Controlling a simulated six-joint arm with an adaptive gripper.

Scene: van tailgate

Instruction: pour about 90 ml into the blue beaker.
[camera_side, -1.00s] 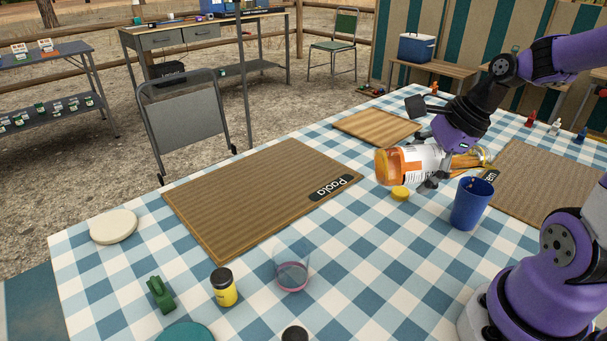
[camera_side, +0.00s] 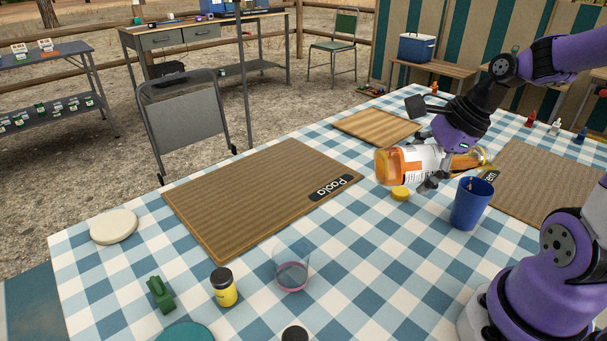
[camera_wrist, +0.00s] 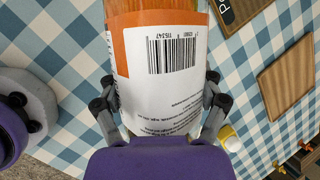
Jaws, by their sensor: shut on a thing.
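My gripper (camera_side: 432,180) is shut around the middle of a bottle with an orange body and a white-and-orange label (camera_side: 418,160). The bottle lies nearly level in the air, its narrower end to the right, partly behind my fingers. In the wrist view, the fingers grip both sides of the bottle (camera_wrist: 172,85), and its barcode faces the camera. The blue beaker (camera_side: 470,206) stands upright on the table, below the bottle's right end. A small orange-brown streak shows at the beaker's opening; the liquid level inside is hidden. A yellow cap (camera_side: 400,192) lies below the bottle.
A clear cup with a pinkish base (camera_side: 292,276), a yellow jar with a dark lid (camera_side: 224,288) and a green object (camera_side: 160,294) stand at the front left. Brown mats (camera_side: 255,200) cover parts of the checked table. Small bottles (camera_side: 555,127) stand at the far right.

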